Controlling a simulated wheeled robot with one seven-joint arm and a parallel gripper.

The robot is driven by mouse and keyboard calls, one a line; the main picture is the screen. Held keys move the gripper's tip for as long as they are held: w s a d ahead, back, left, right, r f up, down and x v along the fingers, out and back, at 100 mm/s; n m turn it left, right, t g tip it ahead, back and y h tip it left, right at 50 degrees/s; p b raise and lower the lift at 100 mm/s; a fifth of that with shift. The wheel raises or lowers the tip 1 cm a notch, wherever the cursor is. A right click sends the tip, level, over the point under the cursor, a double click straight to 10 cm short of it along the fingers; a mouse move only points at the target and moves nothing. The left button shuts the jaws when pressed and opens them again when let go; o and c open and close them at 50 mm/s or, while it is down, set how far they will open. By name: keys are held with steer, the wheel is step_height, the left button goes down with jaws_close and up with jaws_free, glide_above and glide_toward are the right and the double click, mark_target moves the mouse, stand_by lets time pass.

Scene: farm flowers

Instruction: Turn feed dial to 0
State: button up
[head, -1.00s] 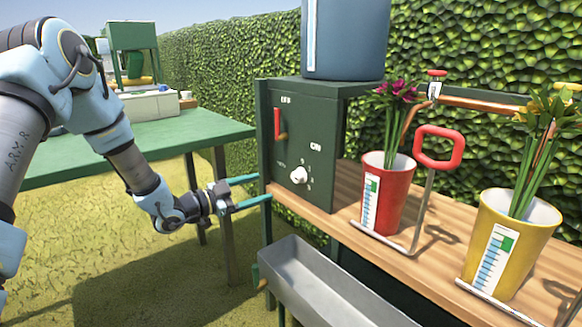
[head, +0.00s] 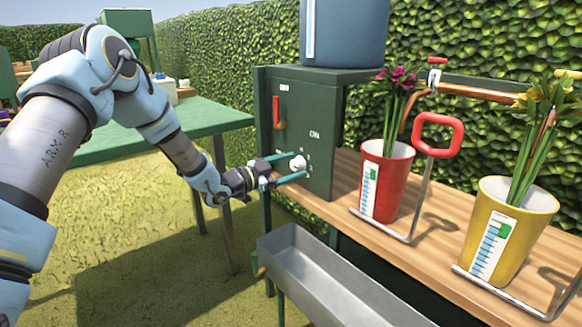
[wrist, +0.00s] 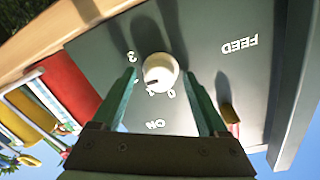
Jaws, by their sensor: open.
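The white feed dial (head: 298,163) sits low on the front of the dark green box (head: 318,110). The mark points toward the lower left, near the 1. My gripper (head: 292,167) is open, with its teal fingers reaching toward the dial. In the wrist view my gripper (wrist: 163,95) has one finger on each side of the dial, with gaps between. I cannot tell how deep the fingertips reach.
A red lever (head: 276,112) is above the dial on the same box. A red pot (head: 385,180) and a yellow pot (head: 530,215) with flowers stand on the wooden bench (head: 425,240) to the right. A grey trough (head: 320,275) is below. A blue tank (head: 345,35) sits on top.

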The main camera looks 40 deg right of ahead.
steer(key=shift+c, duration=0.3)
steer(key=shift+s, duration=0.1)
jaws_close()
